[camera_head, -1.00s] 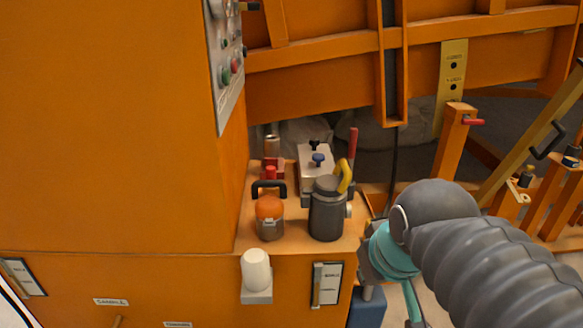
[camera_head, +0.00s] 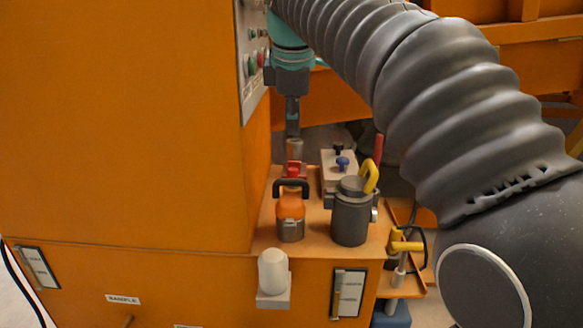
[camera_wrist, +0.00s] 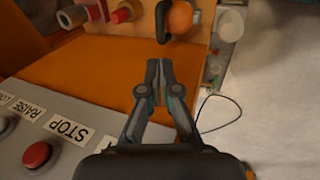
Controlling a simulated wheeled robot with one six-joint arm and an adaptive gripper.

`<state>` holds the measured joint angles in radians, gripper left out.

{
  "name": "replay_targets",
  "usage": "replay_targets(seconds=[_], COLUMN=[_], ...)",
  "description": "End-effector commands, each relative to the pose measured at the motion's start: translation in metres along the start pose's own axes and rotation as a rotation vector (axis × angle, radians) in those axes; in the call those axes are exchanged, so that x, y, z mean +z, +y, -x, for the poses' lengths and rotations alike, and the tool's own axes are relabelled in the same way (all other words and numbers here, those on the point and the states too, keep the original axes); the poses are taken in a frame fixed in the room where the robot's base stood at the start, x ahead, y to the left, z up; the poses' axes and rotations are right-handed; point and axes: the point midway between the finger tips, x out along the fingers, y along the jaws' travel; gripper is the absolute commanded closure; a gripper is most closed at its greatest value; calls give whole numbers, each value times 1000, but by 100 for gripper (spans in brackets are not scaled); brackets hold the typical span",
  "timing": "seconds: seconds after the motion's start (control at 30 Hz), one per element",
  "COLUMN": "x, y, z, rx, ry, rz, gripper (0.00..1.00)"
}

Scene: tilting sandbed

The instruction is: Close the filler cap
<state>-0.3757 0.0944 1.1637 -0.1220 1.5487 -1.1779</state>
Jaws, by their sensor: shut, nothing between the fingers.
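No part is labelled as the filler cap, so I cannot tell for certain which one it is. A dark grey canister (camera_head: 351,218) with a yellow lever (camera_head: 371,176) stands upright on the orange ledge. Left of it is an orange dome (camera_head: 290,205) with a black handle (camera_head: 291,184); the dome also shows at the top of the wrist view (camera_wrist: 179,18). Behind it are a red fitting (camera_head: 295,169) and a small metal cylinder (camera_head: 295,149). My gripper (camera_head: 292,130) points down near these rear fittings, shut and empty. Its closed fingers show in the wrist view (camera_wrist: 157,68).
A control panel (camera_wrist: 60,145) with a red STOP button (camera_wrist: 37,154) is close beside my gripper. A pale box (camera_head: 337,178) with dark and blue knobs stands behind the canister. A white cylinder (camera_head: 273,270) projects from the ledge front. My arm covers much of the right side.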

Motion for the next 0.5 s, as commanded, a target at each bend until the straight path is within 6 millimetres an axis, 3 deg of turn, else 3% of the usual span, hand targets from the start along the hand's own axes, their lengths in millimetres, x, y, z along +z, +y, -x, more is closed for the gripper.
replay_targets(seconds=[0.17, 0.5], x=[-1, -1], y=[0, -1], z=[-17, -79], rx=[-2, -3], ry=[-1, 0], rz=[7, 6], gripper=[100, 100])
